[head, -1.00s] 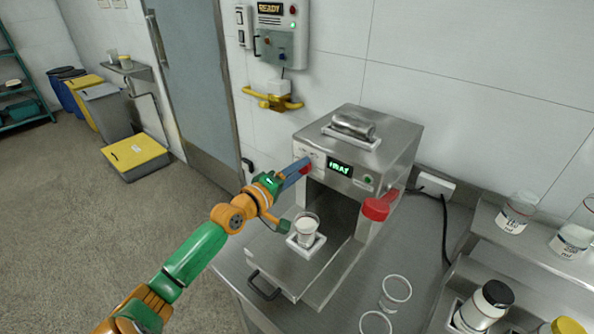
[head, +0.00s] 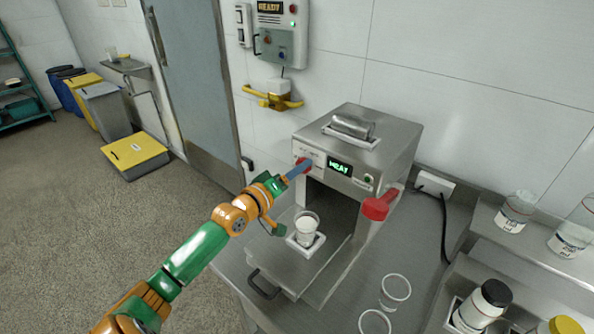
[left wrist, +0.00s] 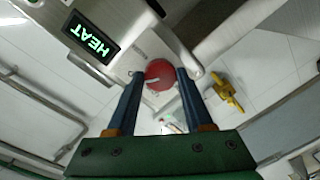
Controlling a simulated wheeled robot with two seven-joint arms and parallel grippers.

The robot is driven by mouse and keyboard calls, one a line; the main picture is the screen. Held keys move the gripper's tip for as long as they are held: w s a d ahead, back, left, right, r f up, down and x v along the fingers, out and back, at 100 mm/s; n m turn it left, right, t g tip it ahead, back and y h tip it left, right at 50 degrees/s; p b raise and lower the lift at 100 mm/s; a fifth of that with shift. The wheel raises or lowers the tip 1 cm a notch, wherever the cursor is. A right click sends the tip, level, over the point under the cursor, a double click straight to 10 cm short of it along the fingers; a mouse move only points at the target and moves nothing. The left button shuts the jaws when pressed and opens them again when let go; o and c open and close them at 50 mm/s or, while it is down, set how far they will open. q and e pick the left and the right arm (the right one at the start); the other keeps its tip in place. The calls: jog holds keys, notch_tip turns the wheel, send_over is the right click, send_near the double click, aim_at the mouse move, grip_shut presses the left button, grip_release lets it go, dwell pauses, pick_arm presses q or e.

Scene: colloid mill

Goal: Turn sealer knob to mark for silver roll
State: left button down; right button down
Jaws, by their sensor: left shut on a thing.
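The sealer (head: 395,145) is a steel box on the bench. Its red knob (head: 303,162) is at the left of the front panel, beside a green display (head: 340,167) reading HEAT. A silver roll (head: 352,126) lies in a white holder on top. My left gripper (head: 303,168) is shut on the knob. In the left wrist view, the red knob (left wrist: 160,72) sits between the two blue fingers and shows a pale pointer line. The panel marks around the knob are too small to read. My right gripper is out of view.
A cup of white contents (head: 306,230) stands in a white holder on the sealer's pulled-out tray (head: 325,275), below my left gripper. A red lever (head: 380,205) is at the sealer's right.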

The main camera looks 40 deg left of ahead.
pick_arm(q)
jog(key=shift+a+r, duration=0.1)
jog(key=shift+r, duration=0.25)
jog(key=shift+c, duration=2.2)
grip_release()
jog(key=shift+o, duration=0.7)
jog(key=shift+w+f, duration=0.2)
jog(key=shift+f, duration=0.1)
jog(key=shift+s, duration=0.1)
jog(key=s, duration=0.7)
jog(key=shift+a+r+b, duration=0.15)
jog(key=shift+r+b, duration=0.05)
jog(key=shift+b, duration=0.2)
jog(key=shift+w, duration=0.1)
